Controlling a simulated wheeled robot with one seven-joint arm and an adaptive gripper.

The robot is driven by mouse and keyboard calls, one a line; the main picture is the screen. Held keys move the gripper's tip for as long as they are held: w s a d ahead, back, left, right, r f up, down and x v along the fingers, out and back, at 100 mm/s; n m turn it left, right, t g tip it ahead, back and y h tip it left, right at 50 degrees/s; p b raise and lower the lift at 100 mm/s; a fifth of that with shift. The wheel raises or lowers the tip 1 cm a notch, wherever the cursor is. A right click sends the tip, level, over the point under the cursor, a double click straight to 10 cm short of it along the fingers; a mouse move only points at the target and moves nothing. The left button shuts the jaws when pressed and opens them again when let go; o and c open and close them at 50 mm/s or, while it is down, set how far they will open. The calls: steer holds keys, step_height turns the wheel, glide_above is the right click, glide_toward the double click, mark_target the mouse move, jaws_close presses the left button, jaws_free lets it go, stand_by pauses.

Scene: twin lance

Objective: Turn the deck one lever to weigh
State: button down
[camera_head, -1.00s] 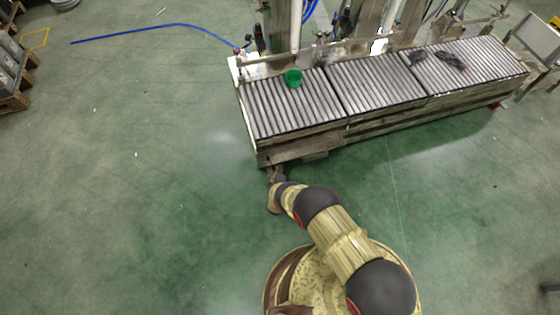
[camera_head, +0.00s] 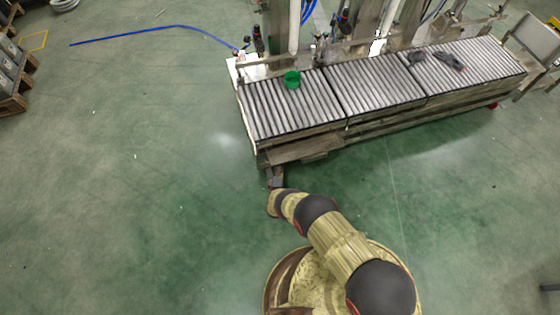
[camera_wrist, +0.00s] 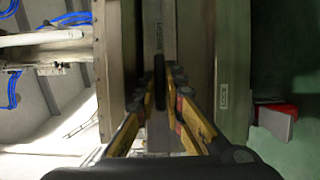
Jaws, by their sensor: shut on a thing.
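The deck one lever shows in the wrist view as a narrow dark upright bar (camera_wrist: 159,82) in front of a grey metal face. My gripper (camera_wrist: 160,88) has its yellow and black fingers on either side of the bar, and they are shut on it. In the head view my gripper (camera_head: 275,179) is at the near left corner of the roller conveyor (camera_head: 292,106), low beside its frame. The lever itself cannot be made out there. The lever's marked positions are too small to read.
A green cup-like object (camera_head: 292,80) stands on the left rollers. Dark items (camera_head: 448,60) lie on the far right section. In the wrist view a labelled beam (camera_wrist: 228,80) runs close on the right, with a red and white object (camera_wrist: 277,120) beyond.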

steer(key=shift+a, duration=0.1)
steer(key=c, duration=1.9)
jaws_free()
steer(key=shift+s+a, duration=0.15)
steer(key=shift+s, duration=1.2)
steer(key=shift+s+a, duration=0.2)
steer(key=shift+s, duration=1.1)
steer(key=shift+s+a, duration=0.15)
steer(key=shift+s, duration=1.2)
steer(key=shift+f, duration=0.1)
